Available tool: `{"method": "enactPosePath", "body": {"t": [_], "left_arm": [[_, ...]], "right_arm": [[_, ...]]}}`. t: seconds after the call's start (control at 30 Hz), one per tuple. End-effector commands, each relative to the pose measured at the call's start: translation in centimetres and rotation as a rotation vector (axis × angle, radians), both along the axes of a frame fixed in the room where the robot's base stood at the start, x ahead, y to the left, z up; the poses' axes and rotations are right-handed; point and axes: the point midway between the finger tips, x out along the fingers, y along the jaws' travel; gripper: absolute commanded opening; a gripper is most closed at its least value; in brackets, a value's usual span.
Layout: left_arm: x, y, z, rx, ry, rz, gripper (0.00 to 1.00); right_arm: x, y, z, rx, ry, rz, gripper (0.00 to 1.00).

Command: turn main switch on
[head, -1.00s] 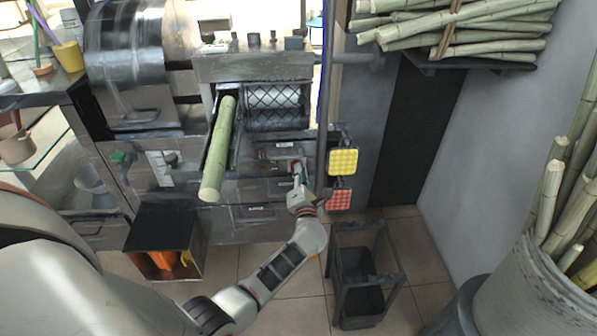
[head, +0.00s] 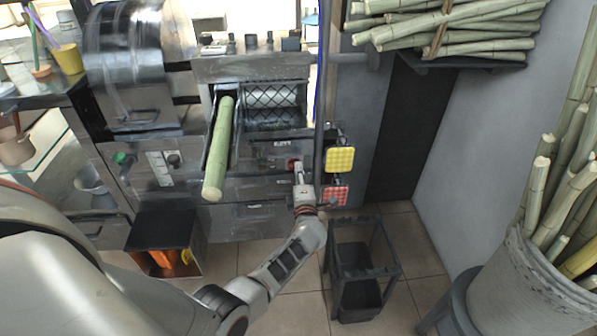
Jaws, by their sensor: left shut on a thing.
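A red knob (head: 292,164), which looks like the main switch, is on the front of the metal press (head: 250,68), below the mesh-covered roller. My left gripper (head: 297,168) reaches up to it from below, its fingers at the knob and shut on it. The fingers and wrist hide part of the knob, so its exact turn cannot be told. My right gripper is not in view.
A green cane (head: 218,150) lies in the feed chute, left of my gripper. A dark stand (head: 365,270) is below. A barrel of canes (head: 535,275) stands at right.

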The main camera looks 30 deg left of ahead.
Motion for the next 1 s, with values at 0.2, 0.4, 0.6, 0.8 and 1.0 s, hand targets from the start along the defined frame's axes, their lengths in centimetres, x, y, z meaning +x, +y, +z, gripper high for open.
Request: {"method": "enactPosePath", "body": {"t": [0.2, 0.4, 0.6, 0.8, 1.0], "left_arm": [[-0.08, -0.02, -0.19, 0.008, 0.009, 0.000, 0.00], [-0.09, -0.02, -0.20, 0.008, 0.009, 0.000, 0.00], [-0.07, 0.00, -0.17, 0.008, 0.008, 0.000, 0.28], [-0.04, 0.00, -0.08, 0.007, 0.007, 0.000, 0.28], [-0.94, -0.73, -0.17, 0.004, 0.006, -0.001, 0.28]], "right_arm": [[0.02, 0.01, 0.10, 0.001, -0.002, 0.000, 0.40], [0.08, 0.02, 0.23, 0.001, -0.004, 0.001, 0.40], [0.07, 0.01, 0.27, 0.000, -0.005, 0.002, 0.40], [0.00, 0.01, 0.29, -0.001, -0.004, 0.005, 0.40], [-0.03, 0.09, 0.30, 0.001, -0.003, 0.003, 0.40]]}}
